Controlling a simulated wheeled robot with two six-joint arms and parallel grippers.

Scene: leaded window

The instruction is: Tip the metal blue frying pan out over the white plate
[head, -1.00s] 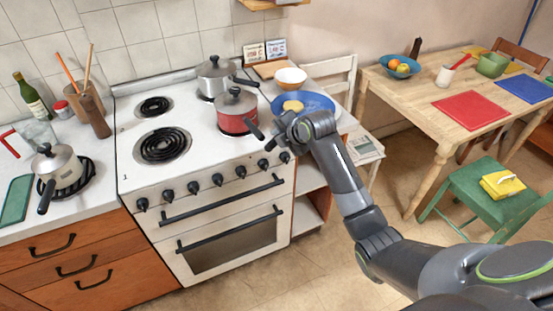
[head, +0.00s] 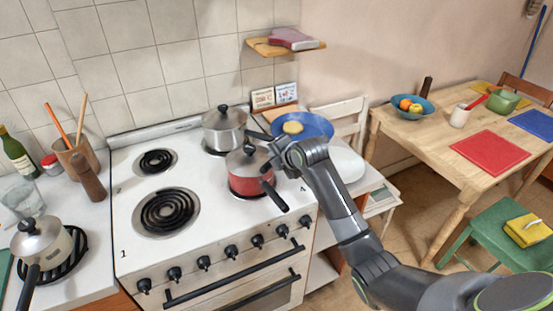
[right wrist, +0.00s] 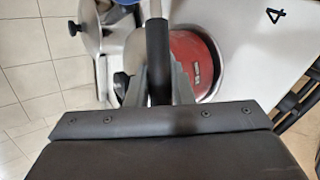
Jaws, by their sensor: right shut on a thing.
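The blue frying pan (head: 316,124) is held up at the back right of the stove, with a round yellow piece of food (head: 292,127) inside it. My right gripper (head: 272,150) is shut on its dark handle, which runs between the fingers in the right wrist view (right wrist: 158,60). Only a bit of the pan's blue shows at the top there. The white plate (head: 346,166) lies on the counter right of the stove, in front of and below the pan, partly hidden by my right arm. My left gripper is out of view.
A red pot (head: 244,180) stands close below my right gripper, with a steel pot (head: 222,128) behind it. A shelf (head: 268,48) is on the wall above. The left burners (head: 166,212) are empty. A wooden table (head: 425,128) stands at the right.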

